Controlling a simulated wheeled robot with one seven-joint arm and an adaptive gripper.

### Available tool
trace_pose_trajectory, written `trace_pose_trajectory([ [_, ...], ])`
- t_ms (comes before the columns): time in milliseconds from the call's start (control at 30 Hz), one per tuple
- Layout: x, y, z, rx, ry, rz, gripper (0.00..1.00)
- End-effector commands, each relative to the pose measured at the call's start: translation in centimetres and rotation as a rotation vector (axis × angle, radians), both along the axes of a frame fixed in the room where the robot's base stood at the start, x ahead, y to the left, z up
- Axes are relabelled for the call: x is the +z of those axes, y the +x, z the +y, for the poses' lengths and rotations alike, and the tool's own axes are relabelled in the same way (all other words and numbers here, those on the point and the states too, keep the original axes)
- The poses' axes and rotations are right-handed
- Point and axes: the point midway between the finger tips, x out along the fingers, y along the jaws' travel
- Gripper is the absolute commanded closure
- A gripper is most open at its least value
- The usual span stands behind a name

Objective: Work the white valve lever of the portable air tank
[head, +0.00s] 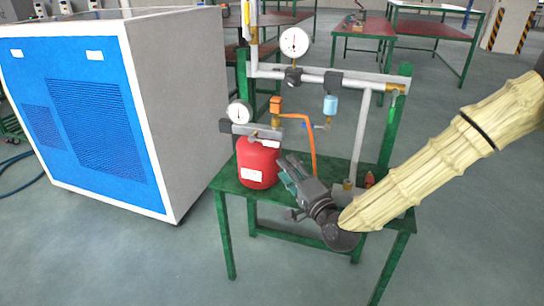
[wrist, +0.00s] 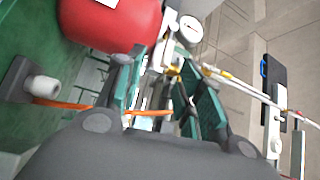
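The portable air tank (head: 258,163) is red with a white label and stands on a green table. A grey fitting bar and a round white gauge (head: 240,113) sit on its top. My gripper (head: 287,168) is just right of the tank, its fingers pointing up and left. In the wrist view the tank (wrist: 110,22) is at upper left and a gauge (wrist: 190,28) is at top centre. The teal-padded fingers of my gripper (wrist: 167,90) are spread apart. Pale and brass parts show beyond the gap; I cannot tell which is the white valve lever.
A pipe frame with a larger gauge (head: 294,42) rises at the back of the green table (head: 228,183). An orange hose (head: 312,140) hangs behind my gripper. A large blue and white cabinet (head: 95,110) stands left. Grey floor is open in front.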

Motion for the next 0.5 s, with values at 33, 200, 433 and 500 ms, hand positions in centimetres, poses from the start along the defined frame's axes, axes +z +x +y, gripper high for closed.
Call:
trace_pose_trajectory([
  [33, 0.4, 0.2, 0.0, -0.001, 0.018, -0.013, 0.63],
  [200, 1.3, 1.1, 0.3, -0.001, 0.035, -0.027, 0.63],
  [433, 1.7, 3.9, 1.8, 0.000, 0.032, -0.027, 0.63],
  [500, 1.8, 4.9, 2.4, 0.002, 0.031, -0.027, 0.63],
])
